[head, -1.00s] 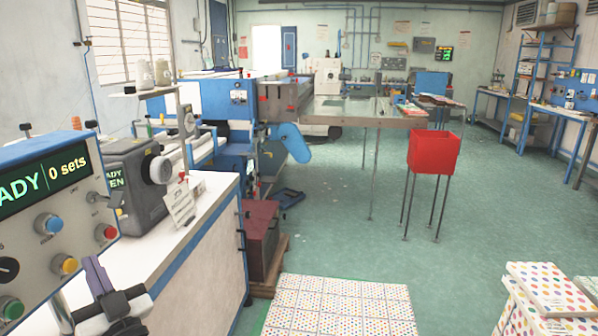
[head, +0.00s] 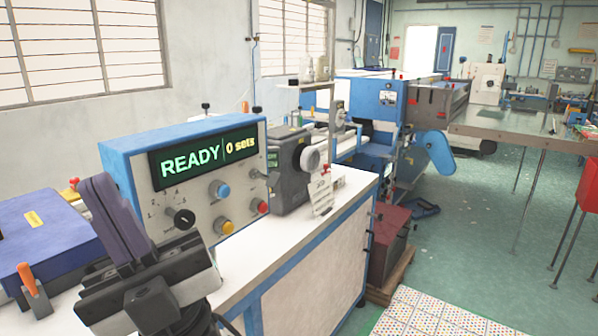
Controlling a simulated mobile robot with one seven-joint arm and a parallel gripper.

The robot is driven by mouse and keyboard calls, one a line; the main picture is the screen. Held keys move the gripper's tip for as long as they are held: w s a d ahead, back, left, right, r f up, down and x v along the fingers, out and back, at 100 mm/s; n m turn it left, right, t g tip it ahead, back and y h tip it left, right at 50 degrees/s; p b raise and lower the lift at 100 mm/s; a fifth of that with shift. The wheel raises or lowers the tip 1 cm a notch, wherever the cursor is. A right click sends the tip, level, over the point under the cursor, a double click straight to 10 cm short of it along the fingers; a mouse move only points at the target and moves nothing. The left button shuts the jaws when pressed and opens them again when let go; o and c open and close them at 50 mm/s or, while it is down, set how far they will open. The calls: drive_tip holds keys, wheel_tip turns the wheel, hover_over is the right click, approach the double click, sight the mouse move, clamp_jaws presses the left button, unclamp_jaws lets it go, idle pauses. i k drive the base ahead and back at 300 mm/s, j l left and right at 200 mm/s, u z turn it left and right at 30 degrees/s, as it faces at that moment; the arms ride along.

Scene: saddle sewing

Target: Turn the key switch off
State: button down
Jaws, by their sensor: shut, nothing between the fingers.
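The blue-and-grey control box (head: 190,190) stands on the white bench at left centre. Its display (head: 203,162) reads "READY" and "0 sets". A small grey fitting (head: 254,174) at the panel's upper right may be the key switch; its position is too small to read. The panel also carries a black rotary knob (head: 181,218), a blue button (head: 220,189), a yellow button (head: 225,227) and a red button (head: 262,206). My gripper (head: 93,184) is shut and empty, its purple fingers pointing up, left of the panel in the picture. My gripper hides the panel's lower left.
A blue case (head: 45,235) lies at far left, with an orange-handled tool (head: 30,285) in front. A grey machine (head: 290,170) and a small tag (head: 321,192) stand right of the box. A dark red box (head: 390,245) sits beside the bench; green floor lies open at right.

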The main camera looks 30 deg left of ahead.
sight(273, 181)
drive_tip(key=i+l+u, duration=0.15)
drive_tip(key=i+u, duration=0.3)
drive_tip(key=i+l+u, duration=0.25)
drive_tip(key=u, duration=0.25)
drive_tip(key=i+l+u, duration=0.7)
drive_tip(key=l+u, duration=0.2)
drive_tip(key=l, duration=0.1)
